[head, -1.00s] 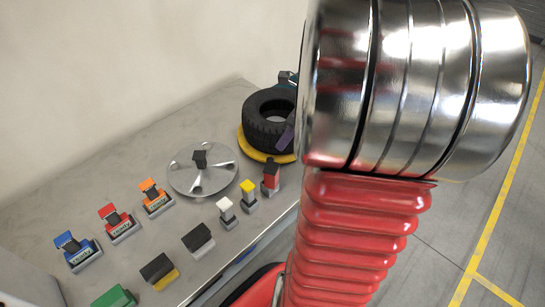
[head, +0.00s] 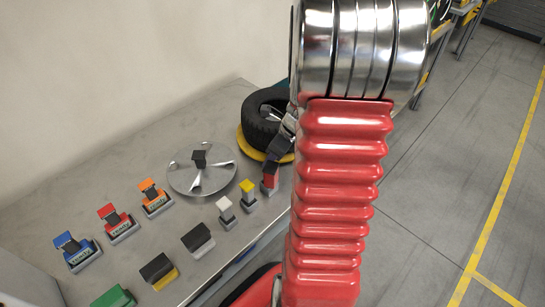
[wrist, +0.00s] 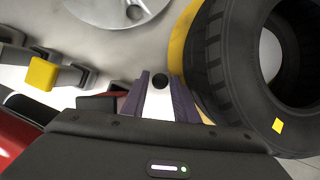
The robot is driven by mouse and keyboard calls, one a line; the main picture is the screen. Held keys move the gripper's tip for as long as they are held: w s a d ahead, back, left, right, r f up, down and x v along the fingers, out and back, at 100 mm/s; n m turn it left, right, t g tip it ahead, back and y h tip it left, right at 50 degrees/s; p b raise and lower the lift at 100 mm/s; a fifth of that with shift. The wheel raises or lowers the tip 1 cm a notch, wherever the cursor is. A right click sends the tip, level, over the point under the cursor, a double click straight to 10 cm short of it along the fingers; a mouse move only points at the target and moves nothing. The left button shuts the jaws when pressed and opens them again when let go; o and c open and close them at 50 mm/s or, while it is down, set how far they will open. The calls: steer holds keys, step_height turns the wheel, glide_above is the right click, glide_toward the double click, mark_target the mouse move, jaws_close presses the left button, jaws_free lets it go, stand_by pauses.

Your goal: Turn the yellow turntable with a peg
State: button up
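The yellow turntable (head: 249,146) is at the back right of the table, with a black tyre (head: 262,106) lying on it. In the wrist view, the turntable's yellow rim (wrist: 180,38) shows beside the tyre (wrist: 222,60). My gripper (head: 285,138) is at the near right side of the tyre, partly hidden by my arm. Its purple fingers (wrist: 163,90) stand apart with a pale strip between them. A dark round spot (wrist: 160,82) shows between the tips; I cannot tell whether it is a hole or a peg end.
A red block with a black top (head: 270,178) stands close to my gripper. Yellow (head: 248,193) and white (head: 225,210) blocks stand nearby. A silver disc (head: 203,181) with a black knob is left of the turntable. Several coloured blocks line the table's left part.

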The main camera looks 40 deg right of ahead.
steer(key=shift+c, duration=0.2)
jaws_close()
stand_by(0.3)
steer(key=shift+d, duration=0.15)
